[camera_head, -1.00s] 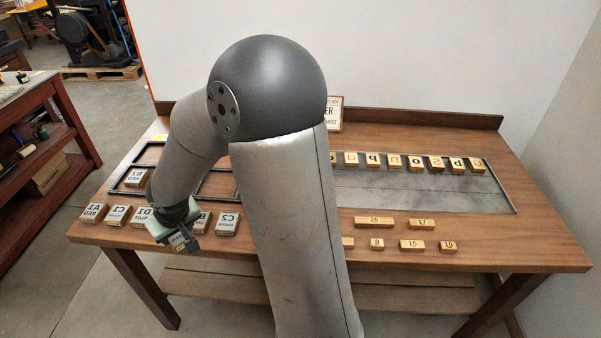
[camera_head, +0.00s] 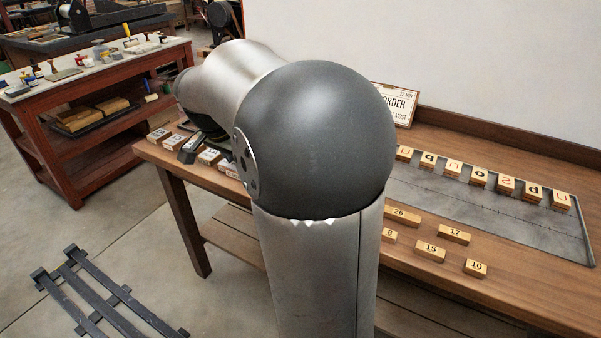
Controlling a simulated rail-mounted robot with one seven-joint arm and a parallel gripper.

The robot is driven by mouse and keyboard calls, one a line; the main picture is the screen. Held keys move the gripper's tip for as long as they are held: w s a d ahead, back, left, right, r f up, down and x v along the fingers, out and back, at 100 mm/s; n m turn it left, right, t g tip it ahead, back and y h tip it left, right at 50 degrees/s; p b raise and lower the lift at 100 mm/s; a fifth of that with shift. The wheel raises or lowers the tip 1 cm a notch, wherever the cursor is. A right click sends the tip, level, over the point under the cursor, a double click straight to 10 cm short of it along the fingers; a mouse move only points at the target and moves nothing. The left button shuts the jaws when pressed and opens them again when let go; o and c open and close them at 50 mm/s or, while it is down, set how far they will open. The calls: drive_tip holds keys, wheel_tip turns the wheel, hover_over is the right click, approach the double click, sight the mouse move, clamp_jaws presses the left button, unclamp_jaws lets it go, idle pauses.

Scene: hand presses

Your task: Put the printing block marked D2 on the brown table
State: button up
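Several light printing blocks stand in a row on the near left edge of the wooden table (camera_head: 450,256), among them one at the row's left end (camera_head: 158,134) and one farther right (camera_head: 208,156). Their marks are too small to read, so I cannot tell which is D2. My gripper (camera_head: 190,150) is small and dark at this row, low over the table. Its fingers are not clear, and I cannot tell whether it holds a block. My own arm covers the middle of the table and the right part of the row.
A red-brown table (camera_head: 165,54) with jars, tools and a shelf of boxes stands at left. A black slatted frame (camera_head: 105,300) lies on the floor. Lettered blocks (camera_head: 479,178) line a grey metal plate (camera_head: 440,198); number blocks (camera_head: 430,252) lie before it. A sign (camera_head: 394,104) stands behind.

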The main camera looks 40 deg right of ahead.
drive_tip(key=d+f, duration=0.3)
drive_tip(key=w+d+f, duration=0.1)
drive_tip(key=d+f, duration=0.1)
drive_tip(key=d, duration=0.2)
drive_tip(key=w+d+f, duration=0.1)
drive_tip(key=d+f, duration=0.2)
drive_tip(key=d, duration=0.1)
drive_tip(key=shift+w+d+f, duration=0.15)
drive_tip(key=shift+d+f, duration=0.1)
drive_tip(key=shift+f, duration=0.1)
drive_tip(key=shift+w+d+f, duration=0.1)
drive_tip(key=shift+d+f, duration=0.05)
drive_tip(key=shift+f, duration=0.75)
drive_tip(key=shift+d+f, duration=0.1)
drive_tip(key=shift+f, duration=0.8)
drive_tip(key=shift+f+b, duration=0.1)
drive_tip(key=shift+b, duration=0.25)
drive_tip(key=shift+f, duration=0.1)
drive_tip(key=o, duration=1)
